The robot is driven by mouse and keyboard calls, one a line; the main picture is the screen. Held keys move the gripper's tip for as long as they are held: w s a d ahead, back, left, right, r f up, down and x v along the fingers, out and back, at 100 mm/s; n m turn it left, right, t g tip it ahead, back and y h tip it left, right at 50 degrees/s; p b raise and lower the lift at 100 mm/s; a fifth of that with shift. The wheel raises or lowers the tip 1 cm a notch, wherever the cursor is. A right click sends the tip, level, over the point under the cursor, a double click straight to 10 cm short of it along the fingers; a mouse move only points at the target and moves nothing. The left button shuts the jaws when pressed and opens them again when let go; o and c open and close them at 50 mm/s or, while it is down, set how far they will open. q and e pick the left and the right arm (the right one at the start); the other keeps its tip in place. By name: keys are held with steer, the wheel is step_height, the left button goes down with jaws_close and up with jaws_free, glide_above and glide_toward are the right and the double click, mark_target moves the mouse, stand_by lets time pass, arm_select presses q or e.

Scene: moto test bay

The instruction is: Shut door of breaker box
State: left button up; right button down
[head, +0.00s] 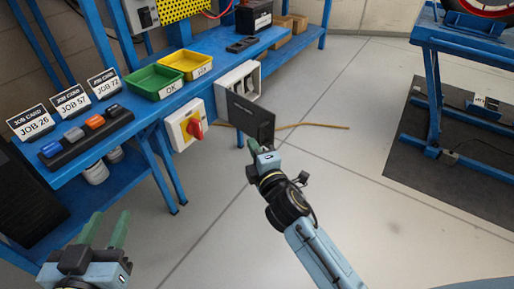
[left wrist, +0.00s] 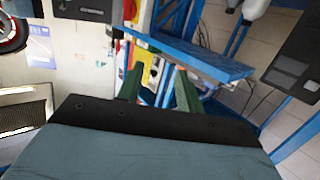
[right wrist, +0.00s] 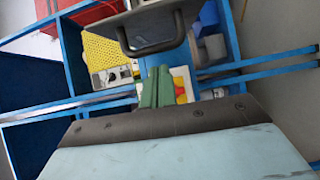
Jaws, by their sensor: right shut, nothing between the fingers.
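The breaker box (head: 222,92) is a white box on the side of the blue bench. Its dark door (head: 248,116) stands open, swung out toward my right arm. In the right wrist view the door (right wrist: 115,24) is a grey panel at the top with a black handle (right wrist: 152,46). My right gripper (head: 251,145) is shut and empty, close to the lower edge of the door; contact cannot be told. Its green fingers (right wrist: 156,87) are together below the handle in the right wrist view. My left gripper (head: 105,230) is open and empty, away at the lower left.
A white box with a red switch (head: 187,126) is mounted left of the breaker box. The bench (head: 150,111) carries a green tray (head: 153,82), a yellow tray (head: 186,63) and job cards. Open floor lies to the right, up to a blue stand (head: 433,90) on a dark mat.

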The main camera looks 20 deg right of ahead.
arm_select(q)
steer(key=shift+w+r, duration=0.1)
steer(key=shift+r, duration=0.2)
arm_select(e)
steer(key=shift+w+d, duration=0.15)
steer(key=shift+d, duration=0.3)
